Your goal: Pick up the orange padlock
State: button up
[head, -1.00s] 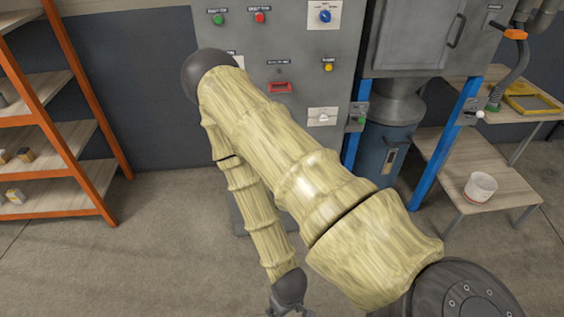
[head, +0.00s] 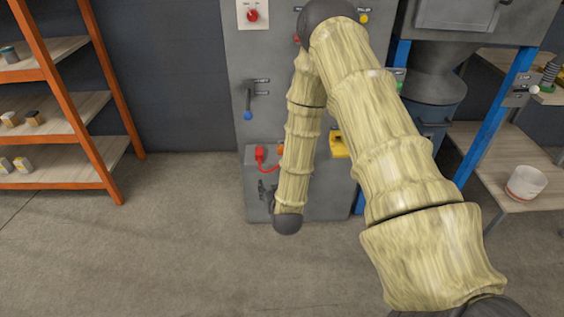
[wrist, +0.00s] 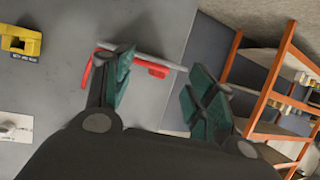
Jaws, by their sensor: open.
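A small orange patch (head: 281,152) shows at the left edge of my forearm in the head view, above the box at the cabinet's foot. It may be the orange padlock, but my arm hides most of it. I cannot make out an orange padlock in the wrist view. My gripper (head: 265,190) is in front of that box, below and left of the orange patch. In the wrist view my gripper (wrist: 160,88) is open, its two green-padded fingers apart with nothing between them.
A red fitting (head: 260,155) with a curved red part sits just left of the orange patch. A yellow block (head: 338,146) is to its right. A blue-tipped lever (head: 248,105) juts from the panel above. Orange-framed shelves (head: 60,110) stand left, with clear floor between.

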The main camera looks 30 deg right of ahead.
jog(key=w+d+r+m+h+b, duration=0.1)
jog(key=w+d+b, duration=0.1)
jog(key=w+d, duration=0.1)
jog(key=w+d+r+t+h+b, duration=0.1)
jog(key=w+d+h+b, duration=0.1)
jog(key=w+d, duration=0.2)
jog(key=w+d+r+m+t+h+b, duration=0.1)
jog(key=w+d+h+b, duration=0.1)
jog(key=w+d+b, duration=0.1)
jog(key=shift+w+d+r+m, duration=0.15)
jog(key=shift+d+r, duration=0.05)
jog(key=shift+d, duration=0.25)
jog(key=shift+w+d+r+m, duration=0.1)
jog(key=shift+d+r+m, duration=0.05)
jog(key=shift+d, duration=0.3)
jog(key=shift+t, duration=0.3)
jog(key=shift+w+a+b+x, duration=0.15)
jog(key=shift+b+x, duration=0.25)
jog(key=shift+x, duration=0.9)
jog(key=shift+w+a+b+x, duration=0.1)
jog(key=shift+a+b+x, duration=0.2)
jog(key=shift+x, duration=1.05)
jog(key=shift+d, duration=0.1)
jog(key=shift+s, duration=0.1)
jog(key=c, duration=1)
